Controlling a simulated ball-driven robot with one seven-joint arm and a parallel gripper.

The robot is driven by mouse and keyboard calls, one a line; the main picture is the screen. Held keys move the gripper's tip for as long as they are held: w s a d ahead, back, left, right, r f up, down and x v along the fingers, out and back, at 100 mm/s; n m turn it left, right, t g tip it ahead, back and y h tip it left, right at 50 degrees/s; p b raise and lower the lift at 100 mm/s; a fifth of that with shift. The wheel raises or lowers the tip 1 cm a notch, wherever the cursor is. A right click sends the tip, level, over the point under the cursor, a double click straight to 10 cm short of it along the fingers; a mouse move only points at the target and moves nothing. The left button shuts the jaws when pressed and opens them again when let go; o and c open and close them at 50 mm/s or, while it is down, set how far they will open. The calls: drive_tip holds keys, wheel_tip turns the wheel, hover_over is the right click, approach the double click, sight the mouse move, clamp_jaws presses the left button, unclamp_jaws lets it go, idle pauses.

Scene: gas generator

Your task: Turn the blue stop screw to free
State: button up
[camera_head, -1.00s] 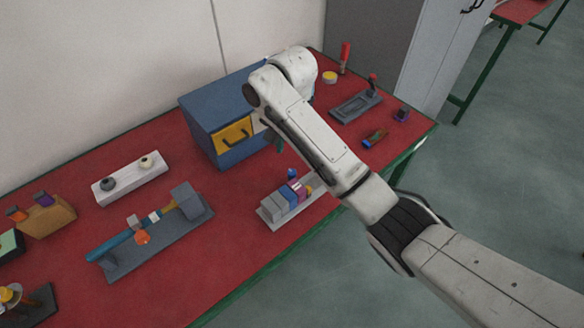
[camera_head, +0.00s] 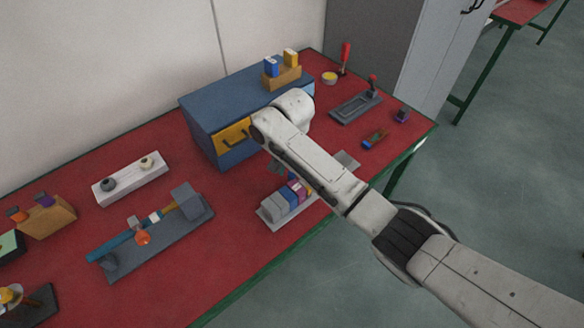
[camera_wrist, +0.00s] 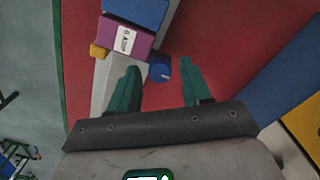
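The blue stop screw (camera_wrist: 160,69) is a short blue cylinder on the side of a purple block (camera_wrist: 122,38) with a white label, in the wrist view. The purple block sits on a pale rail fixture (camera_wrist: 104,88), which also shows in the head view (camera_head: 266,215). My gripper (camera_wrist: 158,66) is open, its teal fingers on either side of the screw. The left finger is close to the screw; I cannot tell whether it touches. In the head view the gripper (camera_head: 277,168) is partly hidden by my arm, and I cannot make out the screw.
A blue cabinet (camera_head: 205,112) with a yellow drawer (camera_head: 232,134) stands behind the fixture. A wooden block (camera_head: 283,77) sits on the cabinet. A grey fixture with a blue bar (camera_head: 162,240) lies to the left. Bare red table surrounds the fixture.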

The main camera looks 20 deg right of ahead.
clamp_jaws()
idle(0.4)
drive_tip(key=n+p, duration=0.2)
drive_tip(key=n, duration=0.3)
drive_tip(key=shift+n, duration=0.3)
drive_tip(key=n+p, duration=0.2)
drive_tip(key=n, duration=0.4)
drive_tip(key=shift+n, duration=0.3)
idle(0.3)
drive_tip(key=shift+o, duration=0.7)
unclamp_jaws()
